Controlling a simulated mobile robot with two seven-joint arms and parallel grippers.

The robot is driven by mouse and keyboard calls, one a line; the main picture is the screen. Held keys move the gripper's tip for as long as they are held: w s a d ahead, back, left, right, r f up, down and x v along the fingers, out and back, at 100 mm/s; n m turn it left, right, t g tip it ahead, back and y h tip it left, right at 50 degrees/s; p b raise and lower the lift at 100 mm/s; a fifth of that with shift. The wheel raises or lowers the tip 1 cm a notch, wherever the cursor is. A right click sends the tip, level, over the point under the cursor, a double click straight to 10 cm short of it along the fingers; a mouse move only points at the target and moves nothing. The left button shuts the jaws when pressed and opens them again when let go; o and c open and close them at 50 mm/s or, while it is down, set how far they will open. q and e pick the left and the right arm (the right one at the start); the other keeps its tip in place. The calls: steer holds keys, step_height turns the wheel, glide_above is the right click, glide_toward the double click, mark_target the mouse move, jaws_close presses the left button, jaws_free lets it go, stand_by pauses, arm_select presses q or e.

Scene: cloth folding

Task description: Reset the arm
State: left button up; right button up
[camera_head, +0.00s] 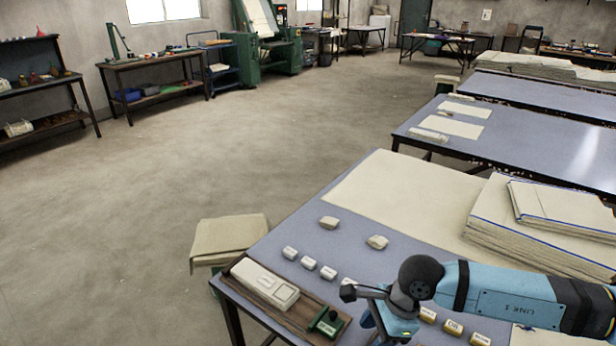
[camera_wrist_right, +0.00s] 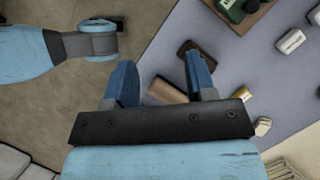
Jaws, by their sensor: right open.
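My right arm (camera_head: 515,295) comes in from the right over the near table and bends down at a dark joint. Its gripper is hard to make out in the head view. In the right wrist view my right gripper (camera_wrist_right: 161,80) is open, with two blue fingers apart and nothing between them. It points down over the table edge, above a brown item (camera_wrist_right: 167,91) and a dark item (camera_wrist_right: 197,52). A flat cream cloth (camera_head: 400,195) lies on the near table (camera_head: 300,222).
Stacked folded cloths (camera_head: 545,225) stand at the table's right. A wooden tray (camera_head: 312,315) with a white device (camera_head: 265,283) sits at the front left corner. Several small blocks, including one cream block (camera_head: 377,242), lie nearby. A cloth-topped stool (camera_head: 228,238) stands beside the table. Open floor lies left.

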steer(key=s+a+r+m+g+y, duration=0.1)
steer(key=s+a+r+m+y, duration=0.4)
steer(key=a, duration=0.3)
steer(key=s+a+r+m+y, duration=0.2)
steer(key=s+a+m+y, duration=0.25)
steer(key=a+y, duration=0.35)
steer(key=w+d+f+m+t+h, duration=0.4)
steer(key=m+t, duration=0.5)
steer(key=m, duration=0.7)
steer(key=w+d+f+m+t+h, duration=0.1)
steer(key=d+f+m+t+h, duration=0.15)
steer(key=d+m+t, duration=0.9)
steer(key=s+d+f+m+g+h, duration=0.35)
steer(key=s+f+m, duration=0.25)
steer(key=f+m, duration=0.2)
steer(key=s+d+f+m+g+h, duration=0.35)
steer(key=s+f+m+g, duration=0.2)
steer(key=f+m, duration=0.3)
arm_select(q)
step_height(320, 180, up, 12)
steer(key=a+p, duration=0.1)
steer(key=p, duration=1.2)
steer(key=shift+s+p, duration=0.35)
steer(key=shift+s, duration=0.05)
arm_select(e)
step_height(320, 180, up, 13)
steer(key=t, duration=0.1)
steer(key=shift+n+h, duration=0.35)
